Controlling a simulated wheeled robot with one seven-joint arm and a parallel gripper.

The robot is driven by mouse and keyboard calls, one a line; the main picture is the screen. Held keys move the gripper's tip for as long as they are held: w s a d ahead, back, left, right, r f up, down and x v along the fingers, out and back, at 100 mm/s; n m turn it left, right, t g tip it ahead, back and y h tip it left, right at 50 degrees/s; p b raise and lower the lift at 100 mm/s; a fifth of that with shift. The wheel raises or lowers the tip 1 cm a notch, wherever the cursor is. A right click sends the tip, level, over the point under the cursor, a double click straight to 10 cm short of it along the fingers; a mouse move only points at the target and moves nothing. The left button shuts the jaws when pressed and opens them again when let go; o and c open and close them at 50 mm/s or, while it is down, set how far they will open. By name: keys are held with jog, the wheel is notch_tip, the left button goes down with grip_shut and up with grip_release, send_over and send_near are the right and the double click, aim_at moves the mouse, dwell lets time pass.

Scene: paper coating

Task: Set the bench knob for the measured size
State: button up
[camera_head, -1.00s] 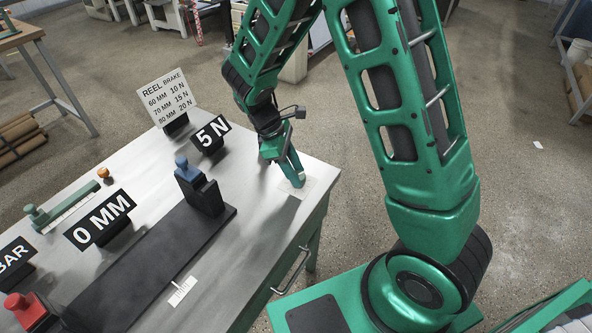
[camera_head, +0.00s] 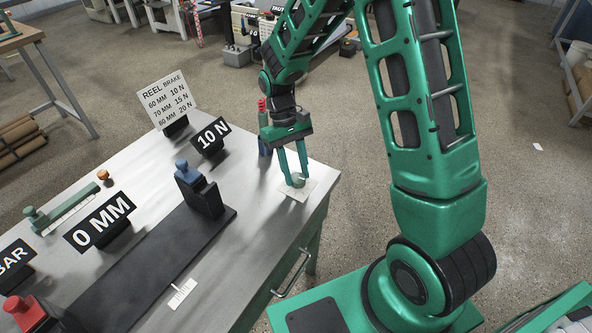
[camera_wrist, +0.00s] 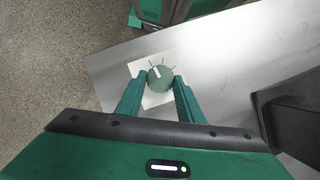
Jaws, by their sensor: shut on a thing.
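The bench knob is a round green dial with a white pointer line on a pale plate with tick marks, clearest in the wrist view (camera_wrist: 161,79). In the head view the knob (camera_head: 295,180) sits near the bench's right corner. My gripper (camera_head: 293,177) points down over it and is shut on it, one finger on each side; it also shows in the wrist view (camera_wrist: 161,82). The force display (camera_head: 211,138) reads 10 N. The reel brake chart (camera_head: 168,101) lists 60 MM 10 N, 70 MM 15 N, 80 MM 20 N. The size display (camera_head: 100,221) reads 0 MM.
The metal bench (camera_head: 265,215) carries a dark rail (camera_head: 150,265) with a blue-topped block (camera_head: 200,190). A red and blue item (camera_head: 263,125) is behind my gripper.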

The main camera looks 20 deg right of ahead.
jog(key=shift+w+d+m, duration=0.1)
jog(key=shift+d+m, duration=0.1)
jog(key=shift+m, duration=0.5)
jog(key=shift+y, duration=0.3)
jog(key=o, duration=0.9)
jog(key=shift+o, duration=0.8)
jog(key=shift+a, duration=0.1)
jog(key=v, duration=1)
jog(key=shift+w+r, duration=0.2)
jog(key=shift+r, duration=0.1)
